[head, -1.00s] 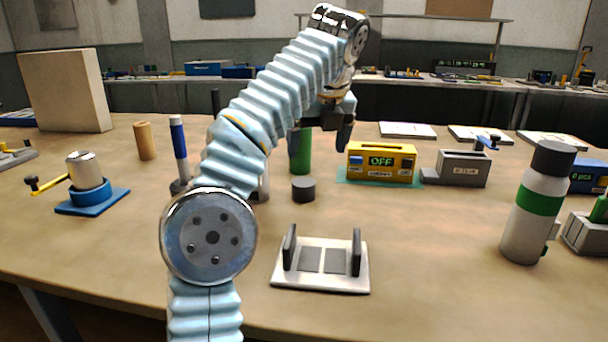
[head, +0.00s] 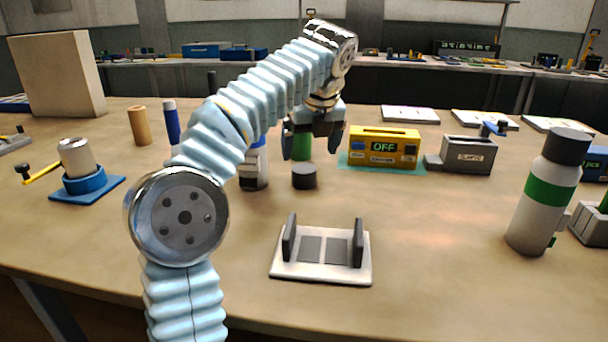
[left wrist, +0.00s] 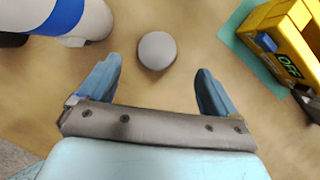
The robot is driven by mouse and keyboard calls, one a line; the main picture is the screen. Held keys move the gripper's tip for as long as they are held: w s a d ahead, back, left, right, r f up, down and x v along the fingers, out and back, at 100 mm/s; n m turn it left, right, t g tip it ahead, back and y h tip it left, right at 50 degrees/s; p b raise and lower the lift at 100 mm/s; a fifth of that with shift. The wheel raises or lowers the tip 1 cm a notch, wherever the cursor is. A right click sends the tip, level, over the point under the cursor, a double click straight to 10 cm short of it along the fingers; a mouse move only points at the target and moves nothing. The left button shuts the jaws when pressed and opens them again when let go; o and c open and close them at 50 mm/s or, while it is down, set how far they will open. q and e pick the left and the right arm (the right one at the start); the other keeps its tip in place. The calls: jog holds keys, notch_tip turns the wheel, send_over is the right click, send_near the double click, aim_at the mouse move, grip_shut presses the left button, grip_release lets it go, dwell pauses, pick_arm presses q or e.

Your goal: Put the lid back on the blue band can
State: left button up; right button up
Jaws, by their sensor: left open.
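The blue band can (head: 259,166) stands upright on the table, partly hidden behind my left arm in the head view. Its white side and blue band also show at the top left of the left wrist view (left wrist: 82,22). A small dark grey round lid (head: 304,177) lies on the table to the right of the can, apart from it. In the left wrist view the lid (left wrist: 157,50) is just beyond and between the fingertips. My left gripper (head: 313,150) is open and empty, pointing down above and slightly behind the lid. My right gripper is not in view.
A green can (head: 302,145) stands behind my left gripper. A yellow box reading OFF (head: 384,148) is to the right on a teal mat. A white cradle with dark uprights (head: 322,271) is in front. A green-banded bottle (head: 548,195) stands at right.

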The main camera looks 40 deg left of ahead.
aim_at(304, 169)
pick_arm(q)
jog(key=shift+x, duration=1.15)
jog(key=x, duration=0.4)
jog(key=shift+s+a, duration=0.15)
jog(key=shift+s, duration=0.05)
jog(key=shift+w+a+f, duration=0.15)
jog(key=shift+f, duration=0.4)
jog(key=c, duration=1.1)
